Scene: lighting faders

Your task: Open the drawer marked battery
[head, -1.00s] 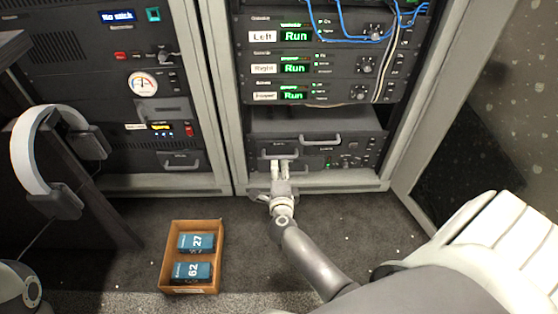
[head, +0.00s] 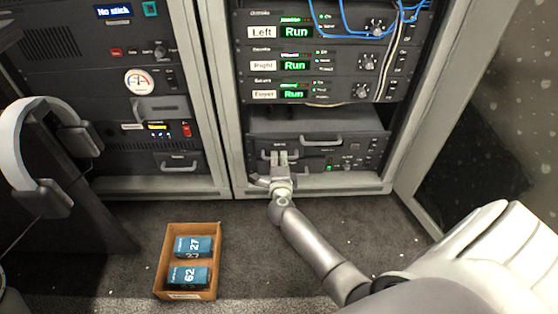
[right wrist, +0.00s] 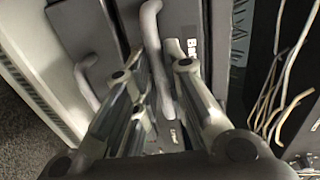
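The drawer marked with a label starting "Ba" (right wrist: 192,42) shows in the right wrist view; the rest of the label is hidden. Its bar handle (right wrist: 152,40) runs between my right gripper's fingers. In the head view my right gripper (head: 280,157) is at the left handle of the low rack unit, under a wide shelf-like top. The fingers look parted, one on each side of the handle; I see no clear contact. The drawer front looks flush. My left gripper is not in view.
Another handle (head: 321,140) is just to the right, and another (right wrist: 85,75) shows in the wrist view. Cables (right wrist: 283,95) hang at the wrist view's right. An open box (head: 163,262) with blue packs stands on the floor. Headphones (head: 15,150) hang at left.

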